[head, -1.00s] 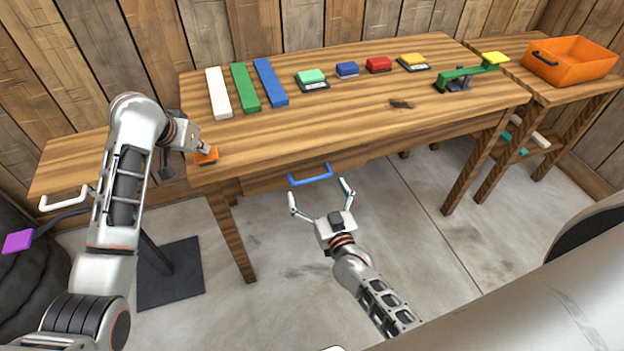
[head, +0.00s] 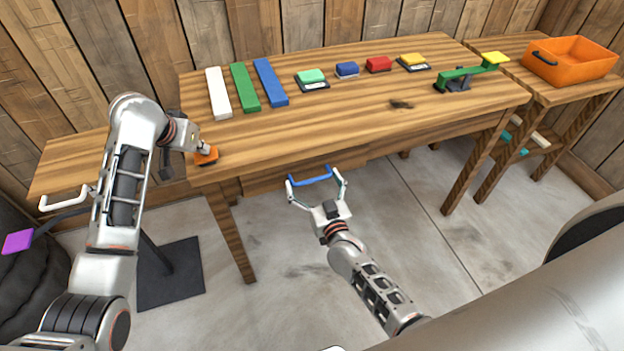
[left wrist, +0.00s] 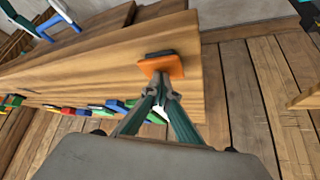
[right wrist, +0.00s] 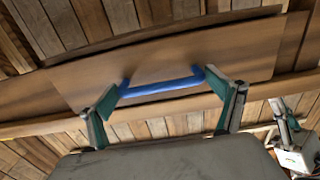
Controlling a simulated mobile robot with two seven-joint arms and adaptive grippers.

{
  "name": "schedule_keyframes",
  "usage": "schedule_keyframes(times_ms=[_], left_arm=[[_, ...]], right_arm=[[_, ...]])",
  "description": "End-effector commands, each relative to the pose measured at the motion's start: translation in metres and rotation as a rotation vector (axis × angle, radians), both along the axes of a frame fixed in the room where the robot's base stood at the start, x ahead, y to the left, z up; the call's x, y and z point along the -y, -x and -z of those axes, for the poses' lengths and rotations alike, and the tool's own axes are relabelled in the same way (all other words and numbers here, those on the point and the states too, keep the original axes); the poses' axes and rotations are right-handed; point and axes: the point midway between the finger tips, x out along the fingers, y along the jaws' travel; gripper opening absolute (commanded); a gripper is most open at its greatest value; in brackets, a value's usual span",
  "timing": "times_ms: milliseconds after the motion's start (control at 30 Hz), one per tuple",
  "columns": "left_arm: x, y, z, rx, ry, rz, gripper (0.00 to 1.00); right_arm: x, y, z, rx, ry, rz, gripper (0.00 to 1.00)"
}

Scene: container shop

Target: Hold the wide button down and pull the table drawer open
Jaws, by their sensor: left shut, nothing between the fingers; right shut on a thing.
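The wide orange button (head: 206,157) sits at the left front corner of the wooden table (head: 330,125); it also shows in the left wrist view (left wrist: 162,66). My left gripper (head: 203,149) is shut and empty, its fingertips at the button, seemingly pressing on it. How far the button is down I cannot tell. The drawer's blue handle (head: 312,178) is on the drawer front (right wrist: 160,75) below the table's front edge. My right gripper (head: 317,186) is shut on this handle, one finger at each end, as the right wrist view shows (right wrist: 165,86). The drawer looks closed or nearly so.
On the table lie white, green and blue bars (head: 243,90), several coloured buttons (head: 378,64) and a green lever (head: 460,76). An orange crate (head: 570,62) stands on the right side table. The floor (head: 420,230) before the drawer is mostly clear.

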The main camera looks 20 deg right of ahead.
Motion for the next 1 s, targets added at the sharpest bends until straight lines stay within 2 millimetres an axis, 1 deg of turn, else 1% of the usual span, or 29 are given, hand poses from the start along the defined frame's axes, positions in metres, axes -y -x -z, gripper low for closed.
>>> schedule_keyframes(times_ms=[33, 200, 300, 400, 633, 667, 700, 1000], left_arm=[[-0.001, 0.001, 0.003, -0.004, -0.003, 0.0, 0.0], [-0.001, 0.001, 0.003, -0.005, -0.002, -0.001, 0.0], [-0.001, 0.001, 0.003, -0.004, -0.003, 0.0, 0.0], [-0.001, 0.001, 0.003, -0.004, -0.003, 0.0, 0.0], [0.0, 0.001, 0.003, -0.004, -0.003, 0.0, 0.0], [-0.001, 0.001, 0.003, -0.005, -0.003, 0.0, 0.0], [-0.001, 0.001, 0.003, -0.005, -0.003, 0.0, 0.0], [-0.001, 0.001, 0.003, -0.005, -0.003, 0.0, 0.0]], right_arm=[[-0.001, 0.008, 0.002, -0.003, 0.0, -0.002, 0.53], [-0.001, 0.034, 0.002, -0.002, 0.001, -0.002, 0.53], [-0.001, 0.044, 0.001, -0.002, 0.0, -0.002, 0.53], [-0.002, 0.047, 0.0, -0.001, 0.001, -0.002, 0.53], [-0.002, 0.047, 0.001, -0.001, 0.001, -0.003, 0.53], [-0.002, 0.047, 0.001, -0.001, 0.001, -0.003, 0.94], [-0.002, 0.047, 0.001, -0.001, 0.001, -0.003, 0.98], [-0.001, 0.048, 0.001, -0.001, 0.001, -0.002, 0.98]])
